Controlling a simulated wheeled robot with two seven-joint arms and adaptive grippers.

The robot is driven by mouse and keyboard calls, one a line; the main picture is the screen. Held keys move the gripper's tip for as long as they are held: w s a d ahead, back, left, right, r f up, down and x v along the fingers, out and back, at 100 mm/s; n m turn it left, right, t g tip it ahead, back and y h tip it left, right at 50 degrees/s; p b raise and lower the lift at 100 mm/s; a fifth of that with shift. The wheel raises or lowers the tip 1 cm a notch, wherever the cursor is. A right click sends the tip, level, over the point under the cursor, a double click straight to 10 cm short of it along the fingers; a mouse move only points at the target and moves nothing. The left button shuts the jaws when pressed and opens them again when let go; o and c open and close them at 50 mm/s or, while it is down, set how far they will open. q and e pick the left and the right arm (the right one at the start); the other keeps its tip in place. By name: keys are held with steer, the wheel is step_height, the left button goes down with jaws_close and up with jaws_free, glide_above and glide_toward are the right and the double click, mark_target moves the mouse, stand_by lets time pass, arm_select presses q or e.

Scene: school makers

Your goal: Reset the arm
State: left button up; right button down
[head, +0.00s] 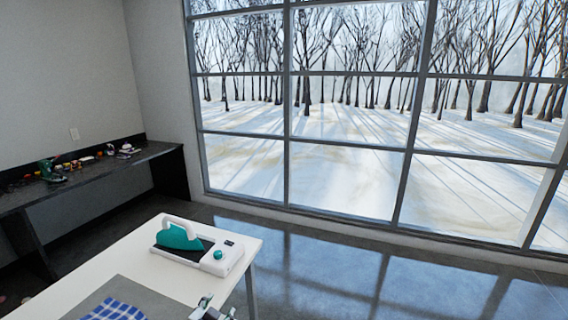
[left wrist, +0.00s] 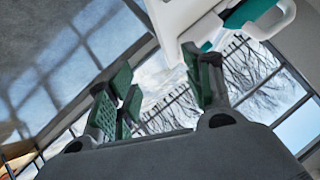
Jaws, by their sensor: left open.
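My left gripper (left wrist: 160,85) is open in the left wrist view, with its green-padded fingers spread and nothing between them. In the head view only gripper tips (head: 211,308) show at the bottom edge, by the front right side of the white table (head: 135,262). A teal and white iron (head: 178,236) rests on its white base (head: 222,258) on the table, beyond the tips. The iron also shows at the top of the left wrist view (left wrist: 245,14), apart from the fingers. My right gripper is not seen.
A grey mat (head: 100,294) and a blue-and-white checked cloth (head: 115,310) lie on the table's near part. A dark bench (head: 150,152) with several small items stands along the left wall. Large windows (head: 345,175) close off the back; the floor right of the table is clear.

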arm_select(q)
steer(key=s+a+f+n+g, duration=0.2)
steer(key=s+f+g, duration=0.25)
steer(key=s, duration=0.45)
steer(key=s+a+f+n+g, duration=0.25)
steer(key=s+f, duration=0.35)
steer(key=s, duration=0.3)
step_height(320, 180, down, 35)
steer(key=s+a+g+b, duration=0.2)
steer(key=s+a+f+b, duration=0.1)
steer(key=s+a+f, duration=0.3)
steer(key=s+f, duration=0.6)
steer(key=s+a+f+g+b, duration=0.1)
steer(key=s+a+f, duration=0.3)
steer(key=s+f, duration=0.7)
steer(key=shift+f+m+y, duration=0.4)
steer(key=shift+m, duration=0.05)
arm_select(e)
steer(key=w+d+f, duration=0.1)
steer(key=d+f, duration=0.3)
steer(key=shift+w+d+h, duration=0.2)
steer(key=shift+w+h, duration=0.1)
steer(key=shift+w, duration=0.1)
